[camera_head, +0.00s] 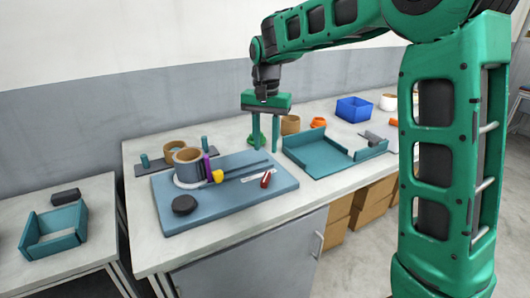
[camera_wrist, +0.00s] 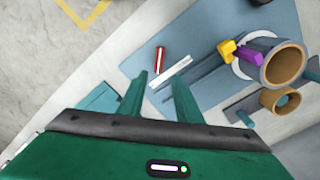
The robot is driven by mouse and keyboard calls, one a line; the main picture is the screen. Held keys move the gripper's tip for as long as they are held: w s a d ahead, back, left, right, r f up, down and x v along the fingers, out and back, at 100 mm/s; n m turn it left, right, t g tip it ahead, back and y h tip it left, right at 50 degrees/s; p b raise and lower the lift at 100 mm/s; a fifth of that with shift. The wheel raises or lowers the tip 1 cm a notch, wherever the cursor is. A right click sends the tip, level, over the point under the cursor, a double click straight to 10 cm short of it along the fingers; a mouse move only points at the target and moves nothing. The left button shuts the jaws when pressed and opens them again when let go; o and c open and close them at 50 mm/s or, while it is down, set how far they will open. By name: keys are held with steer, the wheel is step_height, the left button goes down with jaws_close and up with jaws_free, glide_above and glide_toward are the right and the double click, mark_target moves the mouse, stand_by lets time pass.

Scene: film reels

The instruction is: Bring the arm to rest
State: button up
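My green arm reaches over the workbench from the right, and my gripper (camera_head: 264,143) points down above the bench, behind the blue board. Its two fingers stand apart with nothing between them. In the wrist view my gripper (camera_wrist: 162,92) also shows open, with the blue board beyond the fingers. On the blue board (camera_head: 235,205) stand a grey and tan reel (camera_head: 187,165) on a white disc, a purple piece (camera_head: 207,168), a yellow piece (camera_head: 218,177), a black puck (camera_head: 184,205), a white strip (camera_head: 251,177) and a red marker (camera_head: 266,179).
A teal tray (camera_head: 318,167) lies right of the board. A tan ring (camera_head: 290,124), orange piece (camera_head: 318,122) and blue bin (camera_head: 354,109) stand behind it. A dark holder (camera_head: 148,170) with posts sits at the back left. A side table at left bears a teal box (camera_head: 52,242).

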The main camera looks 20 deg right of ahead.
steer(key=shift+r, duration=0.15)
steer(key=s+d, duration=1.6)
steer(key=s, duration=0.2)
steer(key=s+d+f, duration=0.2)
steer(key=s, duration=0.7)
steer(key=s+d+f, duration=0.2)
steer(key=s+f, duration=0.1)
steer(key=s, duration=0.6)
steer(key=shift+s+f, duration=0.35)
steer(key=shift+w+f, duration=0.25)
steer(key=shift+w, duration=0.4)
